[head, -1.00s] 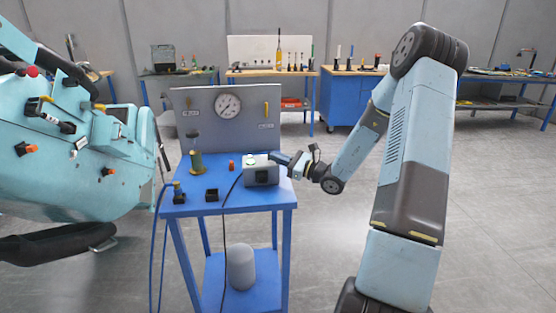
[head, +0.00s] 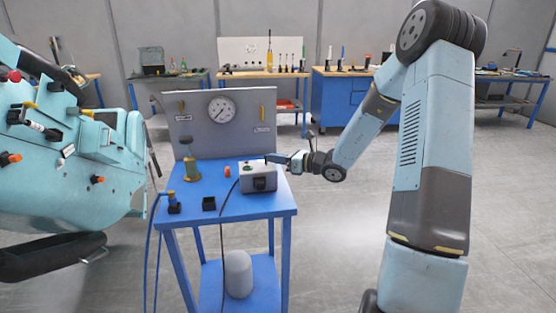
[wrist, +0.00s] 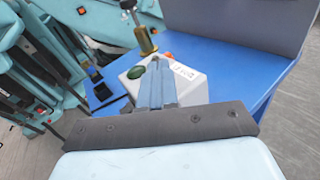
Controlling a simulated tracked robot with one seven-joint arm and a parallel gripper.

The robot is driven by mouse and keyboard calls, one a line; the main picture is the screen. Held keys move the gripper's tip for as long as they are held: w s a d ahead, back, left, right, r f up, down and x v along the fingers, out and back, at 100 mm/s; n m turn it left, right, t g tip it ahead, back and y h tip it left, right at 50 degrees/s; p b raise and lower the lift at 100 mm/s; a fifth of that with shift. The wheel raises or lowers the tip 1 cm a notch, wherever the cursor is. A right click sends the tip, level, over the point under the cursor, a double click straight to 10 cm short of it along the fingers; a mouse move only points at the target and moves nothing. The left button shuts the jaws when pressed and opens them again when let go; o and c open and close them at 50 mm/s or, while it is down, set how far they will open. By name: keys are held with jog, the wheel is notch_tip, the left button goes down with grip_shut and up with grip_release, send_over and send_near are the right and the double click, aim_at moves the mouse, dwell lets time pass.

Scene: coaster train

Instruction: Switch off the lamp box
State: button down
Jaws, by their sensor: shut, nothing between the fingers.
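The lamp box (head: 258,178) is a small light-grey box with a dark front part, standing on the blue cart near its right edge. A dark green round piece (wrist: 136,72) shows on its top in the wrist view; it looks unlit there. My gripper (head: 268,158) is shut and empty at the top of the box, reaching in from the right. In the wrist view, the closed fingers (wrist: 154,70) lie over the box top beside the green piece and cover part of it. I cannot tell whether the tips touch the box.
The blue cart (head: 225,207) also carries a brass-coloured fitting (head: 192,170), a small orange piece (head: 227,171) and a black open box (head: 209,203). A grey panel with a gauge (head: 221,109) stands behind. A teal machine (head: 70,160) is at left.

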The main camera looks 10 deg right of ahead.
jog(key=r+v, duration=0.1)
jog(key=v, duration=1.3)
jog(key=shift+w+r, duration=0.2)
jog(key=shift+w, duration=0.05)
jog(key=s+a+r+n+g+h, duration=0.2)
jog(key=s+a+r+n+g, duration=0.15)
jog(key=s+a+n, duration=0.35)
jog(key=s+a+r+n+g+h, duration=0.3)
jog(key=s+a+n+g, duration=0.2)
jog(key=s+n, duration=0.3)
jog(key=s+d+r+n+t+h, duration=0.2)
jog(key=s+r+n+h, duration=0.2)
jog(key=s+n, duration=0.2)
jog(key=s+d+r+n+t+h, duration=0.2)
jog(key=s+d+r+n+h, duration=0.1)
jog(key=s, duration=0.7)
jog(key=r+n+h, duration=0.1)
jog(key=n, duration=0.1)
jog(key=shift+s+d+r+n+h, duration=0.3)
jog(key=shift+n, duration=0.1)
